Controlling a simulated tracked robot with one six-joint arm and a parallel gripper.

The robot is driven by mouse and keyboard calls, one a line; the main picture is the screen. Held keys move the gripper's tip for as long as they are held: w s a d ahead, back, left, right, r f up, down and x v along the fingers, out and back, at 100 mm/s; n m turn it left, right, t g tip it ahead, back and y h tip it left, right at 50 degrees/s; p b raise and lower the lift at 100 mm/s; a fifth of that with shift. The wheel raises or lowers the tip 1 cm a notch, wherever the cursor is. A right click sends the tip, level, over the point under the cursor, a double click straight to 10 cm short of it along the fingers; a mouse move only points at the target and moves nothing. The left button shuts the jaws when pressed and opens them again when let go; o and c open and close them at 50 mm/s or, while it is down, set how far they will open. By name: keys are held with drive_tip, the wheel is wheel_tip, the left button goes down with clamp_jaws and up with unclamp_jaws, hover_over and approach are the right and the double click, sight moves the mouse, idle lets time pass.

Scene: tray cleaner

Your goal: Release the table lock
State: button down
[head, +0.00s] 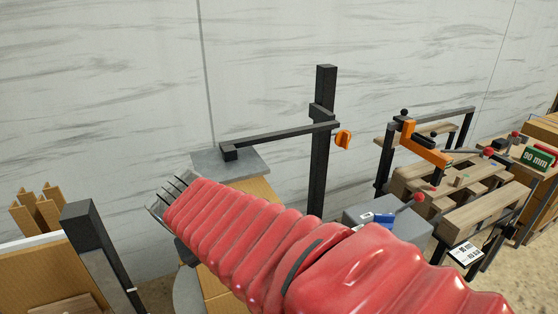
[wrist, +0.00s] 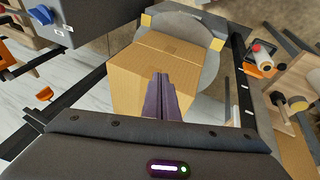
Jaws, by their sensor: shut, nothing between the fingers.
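A round grey turntable (wrist: 208,75) carries a cardboard box (wrist: 150,70) in the wrist view; its edge also shows low in the head view (head: 187,292). Two yellow blocks (wrist: 217,44) sit at the turntable's rim. A red-knobbed lever (head: 416,197) stands on a grey control box (head: 372,212) with a blue knob (wrist: 41,14). I cannot tell which part is the table lock. My gripper (wrist: 160,78) is shut and empty, its dark fingers in front of the box in the picture. In the head view my red-sleeved arm hides part of the box and turntable.
A black post (head: 323,130) with a horizontal arm and an orange knob (head: 343,139) stands beyond my arm. Cardboard pieces (head: 38,212) are at left. A pale wall closes the back.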

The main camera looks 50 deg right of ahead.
drive_tip(key=s+a+r+n+t+y, duration=0.1)
drive_tip(key=a+n+t+y, duration=0.2)
drive_tip(key=a, duration=1.3)
drive_tip(key=shift+r+n+t+y, duration=0.3)
drive_tip(key=shift+r+n+y, duration=0.1)
drive_tip(key=shift+n+y, duration=0.4)
drive_tip(key=shift+s+d, duration=0.1)
